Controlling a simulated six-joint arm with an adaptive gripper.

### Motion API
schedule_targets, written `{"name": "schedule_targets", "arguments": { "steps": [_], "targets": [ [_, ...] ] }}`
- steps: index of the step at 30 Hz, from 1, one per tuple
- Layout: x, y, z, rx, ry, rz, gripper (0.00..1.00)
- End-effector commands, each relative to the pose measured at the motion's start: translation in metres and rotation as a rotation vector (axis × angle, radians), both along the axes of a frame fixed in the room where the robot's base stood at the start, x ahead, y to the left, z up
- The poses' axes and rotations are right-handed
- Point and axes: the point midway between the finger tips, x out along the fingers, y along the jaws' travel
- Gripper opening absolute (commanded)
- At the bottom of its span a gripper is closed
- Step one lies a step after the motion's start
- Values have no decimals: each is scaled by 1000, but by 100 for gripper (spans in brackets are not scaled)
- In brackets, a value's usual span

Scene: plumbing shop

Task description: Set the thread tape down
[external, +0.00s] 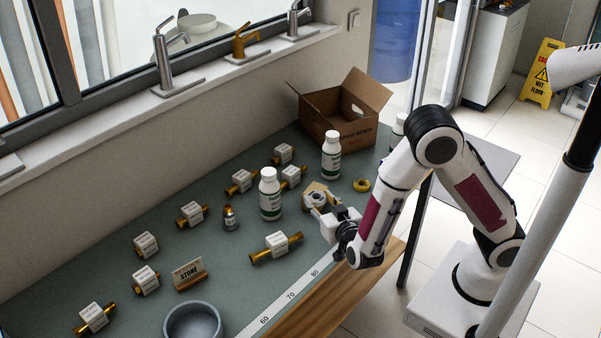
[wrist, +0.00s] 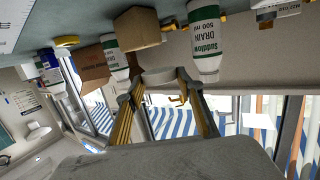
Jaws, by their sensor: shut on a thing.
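My gripper (external: 322,210) is at the right part of the green bench, its fingers pointing away from the front edge. In the wrist view, my gripper (wrist: 165,88) is shut on a pale grey-white roll, the thread tape (wrist: 158,76). The tape sits between the fingertips, close to a tan block (wrist: 137,27). In the external view the block (external: 314,188) is just beyond the fingertips, and the tape is hard to make out among them. I cannot tell whether the tape touches the bench.
White drain bottles (external: 270,196) (external: 331,156) stand left of and behind my gripper. A yellow ring (external: 361,185) lies to its right. An open cardboard box (external: 340,110) is at the back. Several labelled brass fittings (external: 276,245) lie leftward. A grey bowl (external: 193,322) is in front.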

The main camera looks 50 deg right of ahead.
Motion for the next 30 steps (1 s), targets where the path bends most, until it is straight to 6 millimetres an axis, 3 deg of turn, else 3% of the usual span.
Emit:
{"name": "schedule_targets", "arguments": {
  "steps": [15, 30],
  "targets": [
    [66, -31, 18, 0, -1, 156, 25],
    [103, -67, 33, -1, 1, 300, 25]
  ]
}}
